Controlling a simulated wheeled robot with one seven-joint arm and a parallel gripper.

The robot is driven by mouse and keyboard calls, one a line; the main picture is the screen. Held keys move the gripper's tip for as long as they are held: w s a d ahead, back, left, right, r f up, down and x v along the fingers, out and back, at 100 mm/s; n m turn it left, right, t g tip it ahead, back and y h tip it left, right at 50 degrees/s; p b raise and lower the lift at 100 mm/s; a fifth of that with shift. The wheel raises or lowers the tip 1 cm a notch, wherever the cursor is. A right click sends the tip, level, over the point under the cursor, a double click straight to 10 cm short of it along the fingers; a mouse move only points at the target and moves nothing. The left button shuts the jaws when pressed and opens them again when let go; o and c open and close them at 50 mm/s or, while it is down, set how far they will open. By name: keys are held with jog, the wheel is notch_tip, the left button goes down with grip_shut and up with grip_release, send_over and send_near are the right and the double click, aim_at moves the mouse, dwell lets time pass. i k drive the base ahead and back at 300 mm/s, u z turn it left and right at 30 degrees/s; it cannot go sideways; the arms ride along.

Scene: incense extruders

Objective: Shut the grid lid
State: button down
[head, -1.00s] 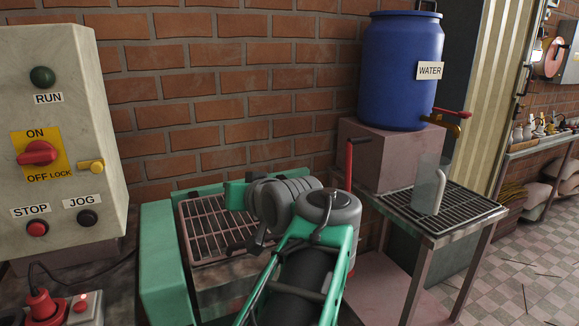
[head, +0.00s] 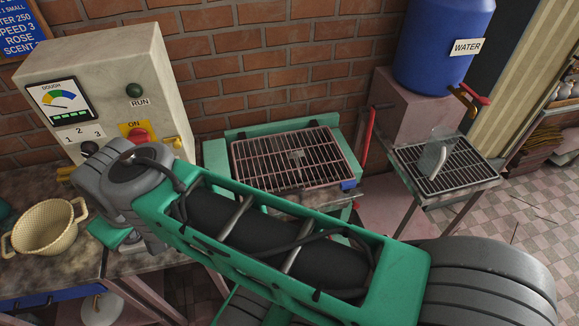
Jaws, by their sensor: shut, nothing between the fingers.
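The grid lid (head: 297,187) is a pinkish metal frame with dark bars. It lies roughly flat across the top of the green machine (head: 216,160), between its green side walls. I cannot tell whether it is fully seated. A small pale fitting (head: 296,155) shows at the middle of the grid, and a blue piece (head: 348,185) sits at its front right corner. My arm crosses the foreground and hides the machine's lower front. Its far joints are at the left, by the control box; my gripper itself is hidden behind them.
The control box (head: 95,60) with dial and switches stands left of the machine. A cream basket (head: 44,228) sits on the counter. A red lever (head: 369,135) rises at the machine's right. Beyond it are a draining rack (head: 470,178) and a blue water barrel (head: 440,50).

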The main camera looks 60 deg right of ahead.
aim_at(241, 135)
jog(key=u, duration=1)
jog(key=k, duration=0.85)
jog(key=z, duration=1)
jog(key=i, duration=0.5)
jog(key=u, duration=0.05)
